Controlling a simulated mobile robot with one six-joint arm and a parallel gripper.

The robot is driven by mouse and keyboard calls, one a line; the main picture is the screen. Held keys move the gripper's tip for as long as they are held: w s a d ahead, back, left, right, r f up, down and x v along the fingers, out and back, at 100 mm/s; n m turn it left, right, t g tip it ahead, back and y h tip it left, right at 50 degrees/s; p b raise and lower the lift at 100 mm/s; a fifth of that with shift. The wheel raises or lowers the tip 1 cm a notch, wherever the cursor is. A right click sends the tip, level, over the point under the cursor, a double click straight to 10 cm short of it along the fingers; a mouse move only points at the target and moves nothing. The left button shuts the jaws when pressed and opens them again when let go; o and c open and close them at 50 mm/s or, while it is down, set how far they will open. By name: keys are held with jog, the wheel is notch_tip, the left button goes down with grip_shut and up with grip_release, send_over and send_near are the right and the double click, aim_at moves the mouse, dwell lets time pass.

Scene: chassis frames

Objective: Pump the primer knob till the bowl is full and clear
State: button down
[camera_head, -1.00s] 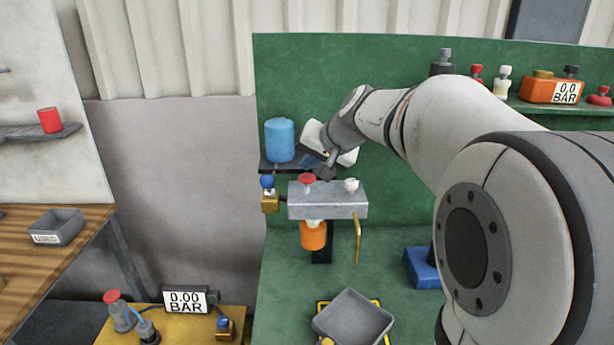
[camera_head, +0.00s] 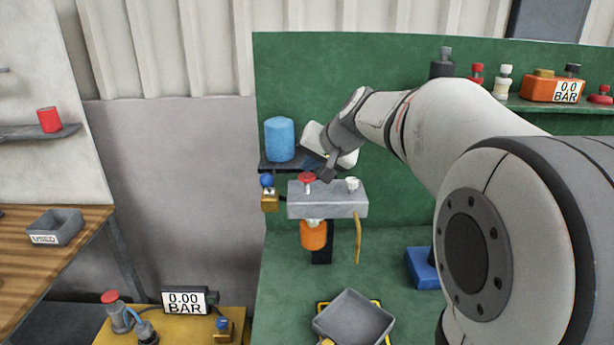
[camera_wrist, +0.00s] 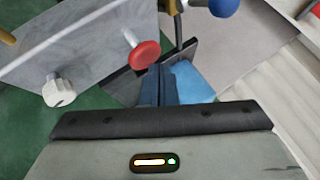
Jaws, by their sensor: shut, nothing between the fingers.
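A grey filter head (camera_head: 328,207) stands out from the green panel. On its top are a red knob (camera_head: 307,177) on a pale stem and a white knob (camera_head: 352,184); which is the primer knob is not labelled. Both knobs also show in the wrist view, red (camera_wrist: 144,55) and white (camera_wrist: 58,92). An orange bowl (camera_head: 313,236) with a pale band at its top hangs under the head; its contents cannot be made out. My gripper (camera_head: 323,172) is close beside the red knob. In the wrist view its fingers (camera_wrist: 160,72) are shut and empty, apart from the knob.
A blue cylinder (camera_head: 280,140) stands on a dark shelf behind left. A blue ball-topped valve (camera_head: 267,181) sits left of the head. A yellow lever (camera_head: 358,238) hangs at its right. A grey tray (camera_head: 352,320) lies below.

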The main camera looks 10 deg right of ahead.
aim_at(310, 177)
jog(key=shift+f+b, duration=1)
jog(key=shift+f, duration=0.05)
dwell(0.7)
jog(key=shift+r, duration=0.1)
jog(key=shift+r+p, duration=1)
jog(key=shift+r, duration=0.35)
jog(key=shift+r, duration=0.15)
jog(key=shift+r+p, duration=1.75)
jog(key=shift+r, duration=0.7)
jog(key=shift+f, duration=0.1)
